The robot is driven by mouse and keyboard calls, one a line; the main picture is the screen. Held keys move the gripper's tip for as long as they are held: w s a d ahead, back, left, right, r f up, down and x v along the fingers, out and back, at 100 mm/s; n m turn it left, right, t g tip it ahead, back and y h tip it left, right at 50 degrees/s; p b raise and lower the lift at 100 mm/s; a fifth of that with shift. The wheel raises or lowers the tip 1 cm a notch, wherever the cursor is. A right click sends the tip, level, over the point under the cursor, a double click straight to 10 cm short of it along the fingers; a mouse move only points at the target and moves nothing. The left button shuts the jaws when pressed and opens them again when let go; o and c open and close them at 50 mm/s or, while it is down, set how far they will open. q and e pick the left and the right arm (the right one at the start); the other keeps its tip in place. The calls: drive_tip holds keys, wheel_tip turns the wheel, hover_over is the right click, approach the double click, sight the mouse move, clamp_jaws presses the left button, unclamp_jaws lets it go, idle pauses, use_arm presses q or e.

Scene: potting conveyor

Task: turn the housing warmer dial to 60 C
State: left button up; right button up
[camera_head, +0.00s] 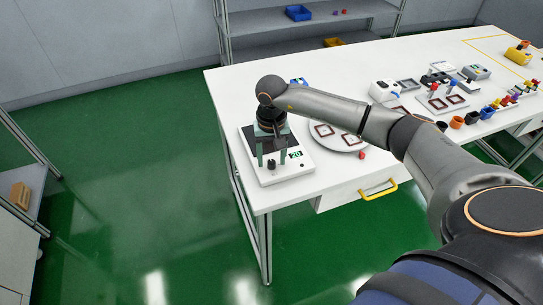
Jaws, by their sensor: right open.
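The housing warmer (285,176) is a white box with a dark top plate at the left end of the white table. On its front part are a small black dial (271,165) and a display (295,154) with green digits, too small to read surely. My right gripper (271,160) points down over the warmer, its two grey-green fingers apart. The dial shows between the fingertips in the picture. I cannot tell whether the fingers touch the warmer, and the gripper hides part of the dark plate. My left gripper is out of view.
A round plate (352,146) with dark red square frames lies right of the warmer, partly behind my right arm. A small red piece (362,155) lies near the table's front edge. Several small devices and coloured pots stand farther right. A yellow-handled drawer (378,191) is below.

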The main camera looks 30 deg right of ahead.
drive_tip(key=shift+f, duration=0.15)
clamp_jaws()
idle(0.4)
